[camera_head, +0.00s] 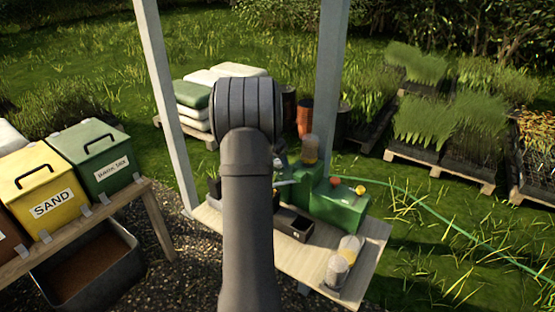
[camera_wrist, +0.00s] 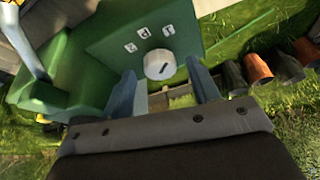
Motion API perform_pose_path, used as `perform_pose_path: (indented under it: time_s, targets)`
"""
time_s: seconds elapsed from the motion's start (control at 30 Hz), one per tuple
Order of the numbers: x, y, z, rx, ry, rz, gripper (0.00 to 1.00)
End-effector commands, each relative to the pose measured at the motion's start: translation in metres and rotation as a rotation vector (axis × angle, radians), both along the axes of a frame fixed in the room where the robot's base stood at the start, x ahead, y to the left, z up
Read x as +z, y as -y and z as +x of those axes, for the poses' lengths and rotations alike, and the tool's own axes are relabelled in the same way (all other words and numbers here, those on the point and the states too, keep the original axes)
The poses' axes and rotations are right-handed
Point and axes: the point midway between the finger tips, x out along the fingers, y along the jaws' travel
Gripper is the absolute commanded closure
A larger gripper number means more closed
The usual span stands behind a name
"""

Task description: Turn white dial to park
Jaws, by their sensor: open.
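The white dial (camera_wrist: 159,65) shows in the wrist view on a green panel (camera_wrist: 105,35), part of the green machine. A dark pointer mark on its face slants up to the right. Several small white labels with dark symbols (camera_wrist: 144,32) sit along the dial's upper side; I cannot tell which one stands for park. My gripper (camera_wrist: 163,90) is open, with one blue-grey finger on each side below the dial and nothing between them. I cannot tell how far the fingertips are from the dial. In the head view my arm hides the dial and gripper.
In the head view the green machine (camera_head: 338,204) stands on a wooden table (camera_head: 372,258) with a black tray (camera_head: 294,224) and clear containers (camera_head: 337,270). Wooden posts (camera_head: 330,90) rise beside it. A yellow sand bin (camera_head: 45,187) stands left. Pots (camera_wrist: 256,64) line up at right in the wrist view.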

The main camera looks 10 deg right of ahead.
Motion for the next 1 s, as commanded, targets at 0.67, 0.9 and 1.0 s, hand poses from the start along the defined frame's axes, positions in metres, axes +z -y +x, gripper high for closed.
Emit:
perform_pose_path:
  time_s: [0.67,0.9,1.0]
  targets:
    - [-0.0065,0.0022,0.0019,0.001,0.001,-0.001,0.89]
    - [-0.0063,0.0025,0.0014,0.030,0.001,0.000,0.89]
    - [-0.0063,0.0027,0.0010,0.069,0.000,-0.001,0.89]
